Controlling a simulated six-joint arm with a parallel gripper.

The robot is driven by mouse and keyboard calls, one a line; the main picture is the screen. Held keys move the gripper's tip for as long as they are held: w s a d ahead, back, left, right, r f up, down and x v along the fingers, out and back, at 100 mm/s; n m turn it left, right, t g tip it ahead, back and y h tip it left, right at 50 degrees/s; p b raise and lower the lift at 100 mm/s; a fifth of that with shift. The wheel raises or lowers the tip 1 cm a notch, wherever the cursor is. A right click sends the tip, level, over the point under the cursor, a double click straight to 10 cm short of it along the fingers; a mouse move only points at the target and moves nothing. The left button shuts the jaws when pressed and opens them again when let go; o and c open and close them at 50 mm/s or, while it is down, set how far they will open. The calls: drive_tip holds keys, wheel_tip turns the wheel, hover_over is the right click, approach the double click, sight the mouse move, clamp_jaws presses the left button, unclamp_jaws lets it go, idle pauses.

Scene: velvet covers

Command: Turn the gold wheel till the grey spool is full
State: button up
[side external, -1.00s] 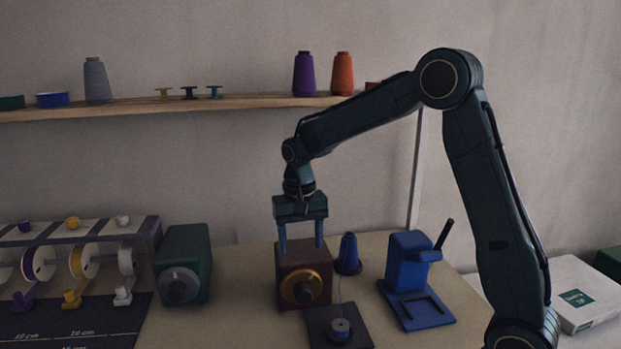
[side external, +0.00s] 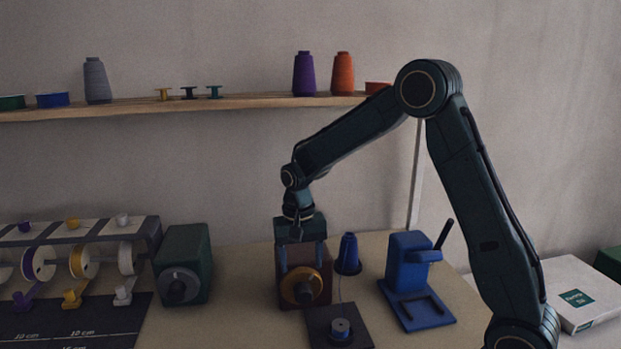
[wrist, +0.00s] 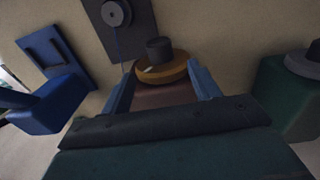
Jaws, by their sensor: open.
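The gold wheel (side external: 302,288) with its dark hub sits on the front of a brown box (side external: 325,285). In the wrist view the gold wheel (wrist: 163,72) lies just beyond my fingertips. My gripper (side external: 301,266) points down in front of the upper part of the box, its two blue fingers apart, at the wheel's upper edge. I cannot tell whether they touch it. The grey spool (side external: 340,326) stands on a dark plate in front of the box, with blue thread on it; it also shows in the wrist view (wrist: 116,13).
A blue thread cone (side external: 348,254) stands right of the box. A blue lever device (side external: 408,275) is further right, and a green box with a grey dial (side external: 183,264) is at left. Spools on a rack (side external: 80,262) fill the far left.

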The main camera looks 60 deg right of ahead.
sight(303, 286)
wheel_tip(303, 286, down, 8)
drive_tip(key=shift+s+d+f, duration=0.1)
drive_tip(key=shift+f, duration=0.05)
idle(0.3)
drive_tip(key=c, duration=1)
